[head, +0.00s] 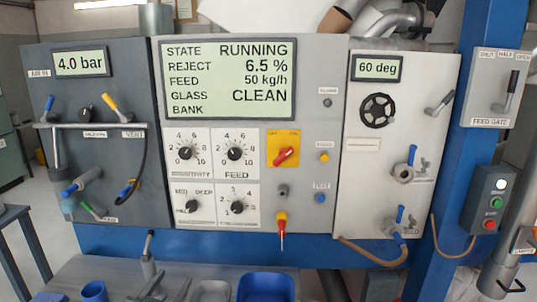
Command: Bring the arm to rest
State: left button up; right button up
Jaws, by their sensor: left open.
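My left gripper (166,288) shows only in small part at the bottom edge of the head view, low over the grey bench (108,268). It is open, and I see nothing held in it. Most of it and its arm are cut off by the frame. It is well below the control panel and apart from it. My right gripper and right arm are not in view.
The panel's display (228,79) reads RUNNING. A red switch (285,155) and several valves stick out from the cabinets. A blue cup (94,291), a grey tray (210,291), a blue bin (266,286) and an upright lever (149,246) are at the bench. A blue post (487,50) stands right.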

pick_arm(q)
jog(key=s+d+f+g+y, duration=0.1)
jog(key=s+f+g, duration=0.3)
jog(key=s+f, duration=0.65)
jog(key=s+d+f+n+g, duration=0.1)
jog(key=s+f+g, duration=0.4)
jog(key=s, duration=1.1)
jog(key=s+d+f+g+y, duration=0.1)
jog(key=s+f+g, duration=0.45)
jog(key=s, duration=0.75)
notch_tip(320, 180, down, 32)
jog(key=s, duration=0.2)
jog(key=s+a+f+g, duration=0.1)
jog(key=s+a+f, duration=0.2)
jog(key=s+f, duration=1.2)
jog(key=shift+s+a+f, duration=0.2)
jog(key=shift+s+f, duration=0.1)
jog(key=shift+s, duration=0.85)
